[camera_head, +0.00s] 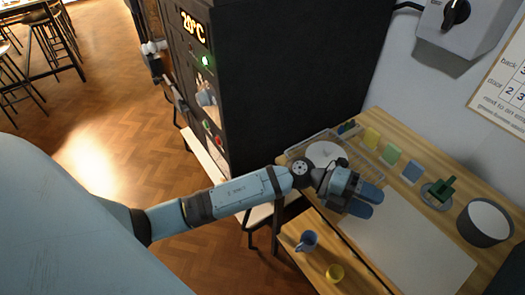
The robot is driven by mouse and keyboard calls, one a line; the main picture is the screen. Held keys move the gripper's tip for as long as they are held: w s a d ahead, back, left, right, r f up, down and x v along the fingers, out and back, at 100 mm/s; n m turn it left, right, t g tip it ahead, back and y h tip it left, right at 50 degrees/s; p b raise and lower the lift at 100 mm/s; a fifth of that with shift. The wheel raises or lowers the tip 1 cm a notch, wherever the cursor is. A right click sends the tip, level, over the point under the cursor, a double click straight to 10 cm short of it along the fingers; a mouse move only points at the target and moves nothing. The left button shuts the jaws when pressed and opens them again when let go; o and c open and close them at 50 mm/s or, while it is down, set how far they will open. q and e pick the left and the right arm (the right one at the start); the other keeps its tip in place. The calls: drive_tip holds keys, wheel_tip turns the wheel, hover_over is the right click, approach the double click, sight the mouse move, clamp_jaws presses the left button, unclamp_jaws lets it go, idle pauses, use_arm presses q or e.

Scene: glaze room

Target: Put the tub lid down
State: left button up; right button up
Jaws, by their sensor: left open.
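A grey tub (485,222) with a pale round top stands at the right of the wooden table; I cannot tell whether that top is a lid or the contents. A flat white disc (322,153), possibly the tub lid, lies in a shallow clear tray (369,160) near the dark kiln. My left gripper (364,202) is open, its two blue fingers apart over the left end of a white mat (415,240). I see nothing held between them. The gripper and wrist hide part of the tray's front. My right gripper is out of view.
Yellow, green and blue tiles (392,154) stand along the back of the table, beside a green object (440,190) on a small dish. The dark kiln (270,80) rises behind my arm. The mat looks bare.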

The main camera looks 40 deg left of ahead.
use_arm(q)
drive_tip(key=s+a+f+n+t+y, duration=0.2)
drive_tip(key=a+f+n+t+y, duration=0.4)
drive_tip(key=n, duration=0.5)
drive_tip(key=s+a+f+n+t+y, duration=0.25)
drive_tip(key=a+n+t, duration=0.25)
drive_tip(key=n+t, duration=0.5)
drive_tip(key=s+a+f+n+g+y, duration=0.2)
drive_tip(key=s+f+n+g, duration=0.1)
drive_tip(key=s+f+n, duration=0.2)
drive_tip(key=s+a+f+n+g+y, duration=0.3)
drive_tip(key=s+f+n+g, duration=0.1)
drive_tip(key=s+f, duration=0.3)
drive_tip(key=shift+a+f+n+g, duration=0.3)
drive_tip(key=shift+n, duration=0.1)
drive_tip(key=shift+y, duration=0.25)
wheel_tip(320, 180, up, 6)
drive_tip(key=p, duration=0.6)
drive_tip(key=shift+a+r+p, duration=0.15)
drive_tip(key=shift+a+p, duration=0.05)
drive_tip(key=shift+p, duration=0.1)
drive_tip(key=shift+r, duration=0.1)
